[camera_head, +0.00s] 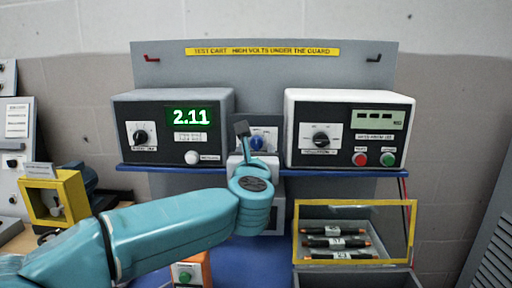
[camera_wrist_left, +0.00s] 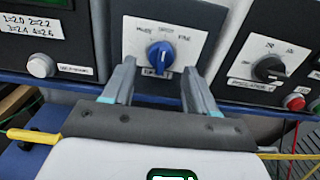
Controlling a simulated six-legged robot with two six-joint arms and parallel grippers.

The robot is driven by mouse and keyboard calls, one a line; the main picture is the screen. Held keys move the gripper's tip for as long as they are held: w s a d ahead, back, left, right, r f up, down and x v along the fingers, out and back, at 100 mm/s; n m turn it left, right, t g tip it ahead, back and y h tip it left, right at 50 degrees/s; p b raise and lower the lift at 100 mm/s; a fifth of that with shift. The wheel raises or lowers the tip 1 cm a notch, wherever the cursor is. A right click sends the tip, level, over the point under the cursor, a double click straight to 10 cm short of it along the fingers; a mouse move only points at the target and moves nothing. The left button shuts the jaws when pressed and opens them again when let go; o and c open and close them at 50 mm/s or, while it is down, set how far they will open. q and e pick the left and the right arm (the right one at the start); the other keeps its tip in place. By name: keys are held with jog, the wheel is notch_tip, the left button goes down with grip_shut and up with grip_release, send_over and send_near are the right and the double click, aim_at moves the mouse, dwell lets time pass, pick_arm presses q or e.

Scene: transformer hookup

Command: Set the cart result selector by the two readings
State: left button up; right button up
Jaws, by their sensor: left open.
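The blue selector knob (camera_head: 257,142) is on a small panel between two instruments; in the left wrist view the knob (camera_wrist_left: 160,56) has three positions printed above it, too small to read surely. My left gripper (camera_wrist_left: 155,88) is open, its fingers apart on either side just below the knob, with nothing between them. In the head view my left gripper (camera_head: 242,132) partly covers the panel. The left instrument (camera_head: 174,130) reads 2.11 in green. The right instrument (camera_head: 350,130) shows only dashes on its display (camera_head: 379,118). My right gripper is not in view.
A blue shelf edge (camera_head: 135,168) runs under the instruments. A yellow-framed guard (camera_head: 413,232) with several dark rods (camera_head: 338,242) stands at lower right. A yellow box (camera_head: 77,192) is at left, and an orange box (camera_head: 200,268) with a green button is below my arm.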

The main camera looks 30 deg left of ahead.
pick_arm(q)
jog(key=shift+x, duration=0.95)
jog(key=c, duration=1)
jog(key=shift+c, duration=0.2)
